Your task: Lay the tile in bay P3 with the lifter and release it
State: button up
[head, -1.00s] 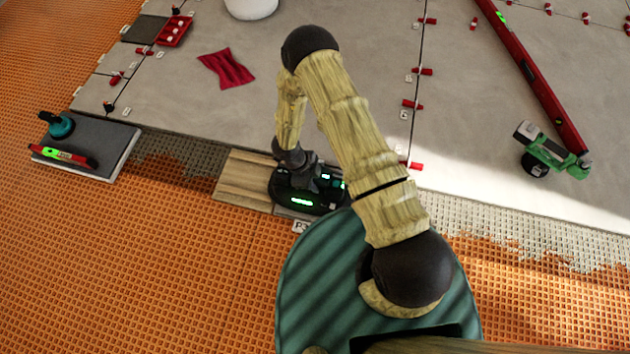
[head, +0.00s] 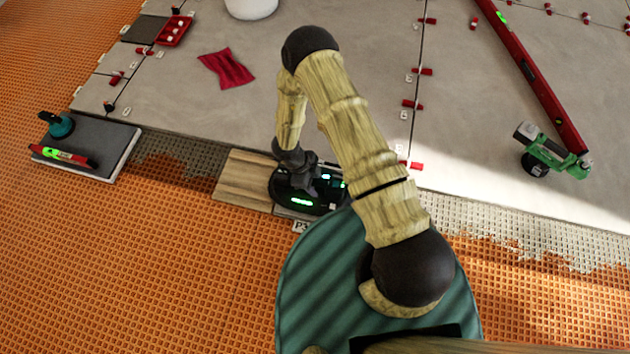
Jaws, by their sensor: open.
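A wood-look tile (head: 243,180) lies at the near edge of the grey floor, in the strip by the P3 label (head: 300,226). A black lifter (head: 296,203) with green lights sits on the tile's right part. My gripper (head: 311,184) is open, pointing down over the lifter; its fingertips are small and dark against it, so I cannot tell whether they touch it. My arm and base hide the tile's right end and part of the bay. I cannot tell whether the tile is fully down.
A dark grey slab (head: 107,139) at the left carries a teal suction cup (head: 60,124) and a red level with a green window (head: 64,157). A red cloth (head: 227,69), a red tray (head: 174,31), a long red level (head: 535,80) and a green tool (head: 548,152) lie on the floor tiles.

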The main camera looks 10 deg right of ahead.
jog(key=p+v, duration=0.9)
jog(key=v, duration=0.8)
jog(key=shift+r, duration=0.25)
jog(key=w+d+r+n+t+y+p, duration=0.2)
jog(key=w+r+n, duration=0.2)
jog(key=r, duration=0.4)
jog(key=w+d+r+n+t+y+p, duration=0.1)
jog(key=w+r+n+t, duration=0.2)
jog(key=r, duration=0.6)
jog(key=w+d+r+n+t+y+p, duration=0.2)
jog(key=w+r+n, duration=0.2)
jog(key=r, duration=0.4)
jog(key=s+d+r+n+g+p, duration=0.1)
jog(key=s+d+r+n+p, duration=0.1)
jog(key=s+d+r+n, duration=0.3)
jog(key=s+d+r+n+g+p, duration=0.1)
jog(key=s+d+r+n, duration=0.5)
jog(key=s+r, duration=0.5)
jog(key=s+d, duration=0.1)
jog(key=s, duration=0.2)
jog(key=shift+g+h+p, duration=0.3)
jog(key=shift+g+p, duration=0.1)
